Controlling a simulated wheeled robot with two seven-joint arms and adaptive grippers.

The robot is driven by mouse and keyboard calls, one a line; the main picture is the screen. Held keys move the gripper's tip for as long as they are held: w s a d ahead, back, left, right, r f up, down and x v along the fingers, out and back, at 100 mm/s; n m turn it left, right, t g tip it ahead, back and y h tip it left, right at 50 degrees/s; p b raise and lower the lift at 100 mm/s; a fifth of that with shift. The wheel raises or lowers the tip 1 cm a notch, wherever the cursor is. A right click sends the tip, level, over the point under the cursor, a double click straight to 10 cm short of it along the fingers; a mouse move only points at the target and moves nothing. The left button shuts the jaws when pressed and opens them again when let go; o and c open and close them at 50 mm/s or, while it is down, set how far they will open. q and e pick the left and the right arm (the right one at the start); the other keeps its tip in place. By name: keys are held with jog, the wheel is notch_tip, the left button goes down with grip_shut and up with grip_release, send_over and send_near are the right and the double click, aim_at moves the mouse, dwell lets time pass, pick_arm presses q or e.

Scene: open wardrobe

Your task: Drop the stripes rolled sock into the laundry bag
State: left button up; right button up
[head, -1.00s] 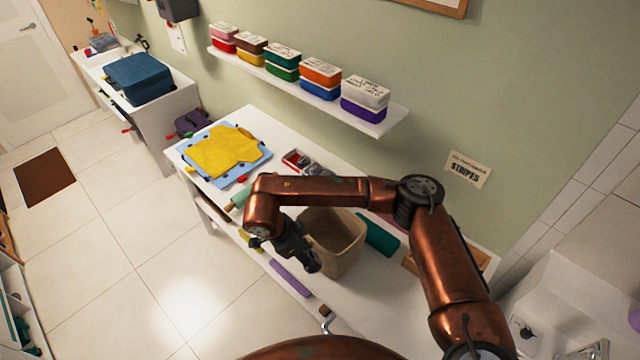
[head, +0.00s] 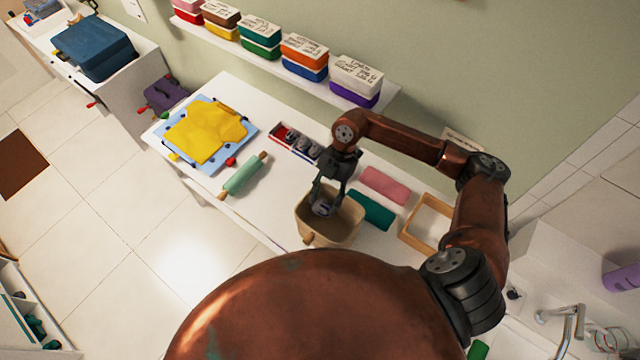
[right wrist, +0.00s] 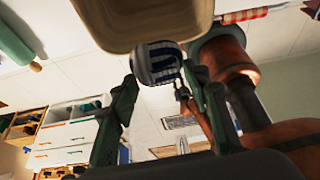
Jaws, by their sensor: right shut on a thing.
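The stripes rolled sock (right wrist: 158,62), white with dark blue stripes, sits between the fingers of my right gripper (right wrist: 160,88) in the right wrist view. In the head view my right gripper (head: 325,198) points down, shut on the sock (head: 322,208), over the mouth of the beige, open-topped laundry bag (head: 345,230). The bag's side (right wrist: 145,22) also shows at the top of the right wrist view. How deep the sock sits relative to the rim is hard to tell. My left gripper is not in view.
On the white table are a small box (head: 297,141) of rolled socks, a green rolling pin (head: 242,176), yellow cloth (head: 205,132), pink block (head: 384,185), teal block (head: 371,211) and wooden tray (head: 428,222). A shelf of coloured boxes (head: 304,57) hangs above.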

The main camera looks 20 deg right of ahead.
jog(key=shift+d+m, duration=0.1)
jog(key=shift+m, duration=0.2)
jog(key=shift+f+b, duration=0.75)
jog(key=shift+f, duration=0.2)
notch_tip(320, 180, down, 8)
jog(key=b, duration=0.6)
jog(key=shift+f, duration=0.6)
jog(key=o, duration=1.2)
jog(key=shift+o, duration=0.2)
